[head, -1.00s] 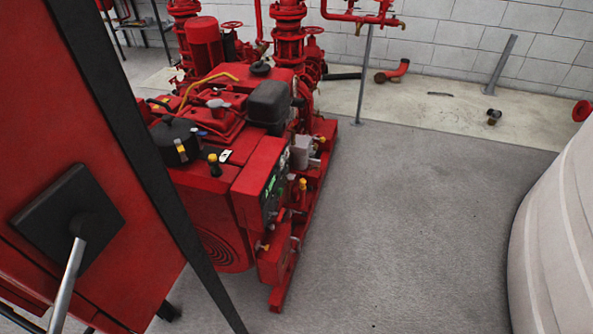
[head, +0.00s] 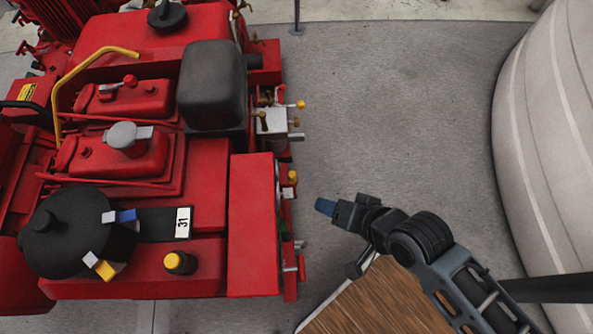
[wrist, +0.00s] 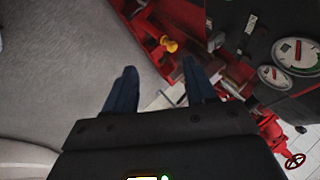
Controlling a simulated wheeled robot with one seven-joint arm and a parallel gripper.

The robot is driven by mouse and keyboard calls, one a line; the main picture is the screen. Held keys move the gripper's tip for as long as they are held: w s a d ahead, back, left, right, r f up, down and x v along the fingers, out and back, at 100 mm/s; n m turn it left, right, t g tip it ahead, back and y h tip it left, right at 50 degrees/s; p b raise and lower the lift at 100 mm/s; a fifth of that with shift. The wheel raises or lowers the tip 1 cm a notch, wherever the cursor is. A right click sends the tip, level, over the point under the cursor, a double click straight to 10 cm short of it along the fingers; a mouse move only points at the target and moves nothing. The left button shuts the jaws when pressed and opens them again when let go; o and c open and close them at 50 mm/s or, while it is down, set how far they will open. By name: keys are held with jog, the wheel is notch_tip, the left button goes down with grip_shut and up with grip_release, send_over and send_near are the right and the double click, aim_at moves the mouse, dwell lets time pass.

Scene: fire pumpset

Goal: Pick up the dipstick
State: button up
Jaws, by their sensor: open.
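A small yellow knob (head: 292,177), which may be the dipstick's handle, sticks out on the right side of the red engine, beside the control box. A yellow knob also shows in the wrist view (wrist: 169,45), beyond my fingertips; I cannot tell if it is the same one. A yellow cap (head: 180,262) on the engine's top is another possible dipstick handle. My gripper (head: 326,207) is to the right of the engine, over the floor. In the wrist view its two blue fingers (wrist: 160,84) are apart with nothing between them.
The red control box (head: 253,225) stands between the engine top and my gripper; its gauges (wrist: 295,55) show in the wrist view. A large pale tank (head: 550,150) is at the right. The grey floor (head: 400,90) between them is clear.

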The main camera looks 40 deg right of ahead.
aim_at(295, 173)
jog(key=w+d+f+m+g+y+b, duration=0.2)
jog(key=w+f+m+g, duration=0.15)
jog(key=w, duration=0.45)
jog(key=w+d+f+m+g+y+b, duration=0.2)
jog(key=w+m+g, duration=0.25)
jog(key=w, duration=0.35)
jog(key=shift+m, duration=0.3)
jog(key=b+x, duration=0.1)
jog(key=x, duration=0.6)
jog(key=shift+s+d+b, duration=0.1)
jog(key=shift+d+b, duration=0.1)
jog(key=shift+b, duration=0.2)
jog(key=c, duration=0.9)
